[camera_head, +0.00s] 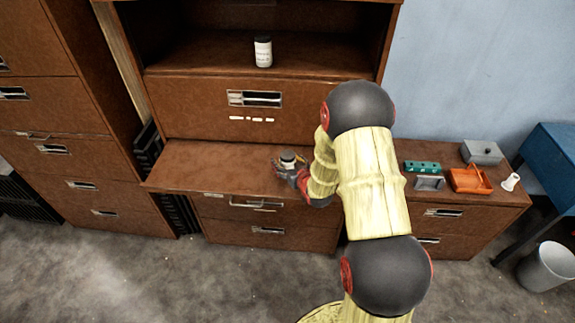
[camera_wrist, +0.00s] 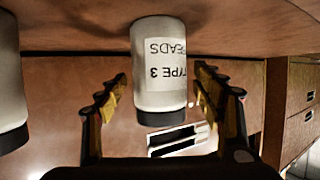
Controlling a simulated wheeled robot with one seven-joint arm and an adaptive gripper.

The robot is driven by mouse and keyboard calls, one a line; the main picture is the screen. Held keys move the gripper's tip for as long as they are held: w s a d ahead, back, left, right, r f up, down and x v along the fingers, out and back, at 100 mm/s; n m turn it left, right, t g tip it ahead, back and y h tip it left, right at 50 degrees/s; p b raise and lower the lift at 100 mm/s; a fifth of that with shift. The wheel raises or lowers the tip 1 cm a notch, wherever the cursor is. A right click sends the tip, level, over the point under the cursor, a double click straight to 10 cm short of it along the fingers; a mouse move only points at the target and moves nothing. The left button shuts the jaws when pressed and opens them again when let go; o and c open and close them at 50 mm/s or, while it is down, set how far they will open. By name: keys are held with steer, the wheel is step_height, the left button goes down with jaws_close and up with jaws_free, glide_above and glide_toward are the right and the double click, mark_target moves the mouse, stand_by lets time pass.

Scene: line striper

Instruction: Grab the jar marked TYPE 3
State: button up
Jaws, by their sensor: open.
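A white jar with a dark lid (camera_wrist: 160,62) fills the middle of the wrist view, upside down in the picture. Its label reads TYPE 3 and BEADS. In the head view this jar (camera_head: 288,157) stands on the pulled-out brown shelf (camera_head: 205,165). My gripper (camera_head: 290,164) is open at the jar. In the wrist view the fingers of my gripper (camera_wrist: 160,80) are on either side of it, with a visible gap at each side. Another white jar (camera_wrist: 10,85) is cut off at the left edge of the wrist view; its label is not visible.
A white jar (camera_head: 263,52) stands in the cabinet opening above. A drawer front with a handle (camera_head: 255,98) rises behind the pulled-out shelf. An orange tray (camera_head: 470,180), green block (camera_head: 422,167) and grey box (camera_head: 482,152) sit on the right cabinet. The shelf's left part is clear.

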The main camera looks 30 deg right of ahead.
steer(key=shift+r, duration=0.1)
steer(key=c, duration=1.7)
